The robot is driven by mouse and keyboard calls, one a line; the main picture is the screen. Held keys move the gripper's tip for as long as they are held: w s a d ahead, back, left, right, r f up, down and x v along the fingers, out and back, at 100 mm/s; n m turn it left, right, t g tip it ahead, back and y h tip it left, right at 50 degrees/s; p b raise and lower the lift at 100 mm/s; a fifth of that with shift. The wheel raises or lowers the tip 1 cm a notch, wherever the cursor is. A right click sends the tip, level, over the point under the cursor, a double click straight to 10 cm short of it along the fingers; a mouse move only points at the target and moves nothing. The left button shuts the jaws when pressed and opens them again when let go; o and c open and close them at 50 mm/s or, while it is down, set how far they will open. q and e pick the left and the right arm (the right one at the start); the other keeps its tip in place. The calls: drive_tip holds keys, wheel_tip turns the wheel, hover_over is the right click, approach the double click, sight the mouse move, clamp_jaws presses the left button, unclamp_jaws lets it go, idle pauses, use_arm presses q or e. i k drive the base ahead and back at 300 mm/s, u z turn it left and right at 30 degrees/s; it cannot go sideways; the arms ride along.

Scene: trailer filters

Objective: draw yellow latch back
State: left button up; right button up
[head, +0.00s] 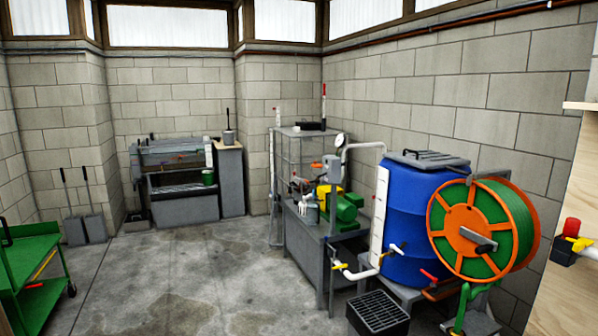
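A small yellow piece (576,243) sits at the right edge of the head view, on a dark block below a red knob (571,227). It may be the yellow latch, but it is too small and too cut off by the frame to be sure. Two other yellow handles show: one (339,265) at the left end of the white pipe, and one (397,249) on the front of the blue barrel (425,235). I cannot tell whether any of them is drawn back. Neither of my grippers is in view.
A hose reel (467,235) with orange sides and green hose stands in front of the barrel. A black crate (377,315) sits on the floor. A green cart (30,262) is at left, a grey bench (183,205) at the back. The middle floor (190,280) is clear.

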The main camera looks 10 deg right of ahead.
sight(579, 245)
drive_tip(key=z, duration=0.25)
drive_tip(key=i, duration=1.7)
drive_tip(key=z, duration=2.75)
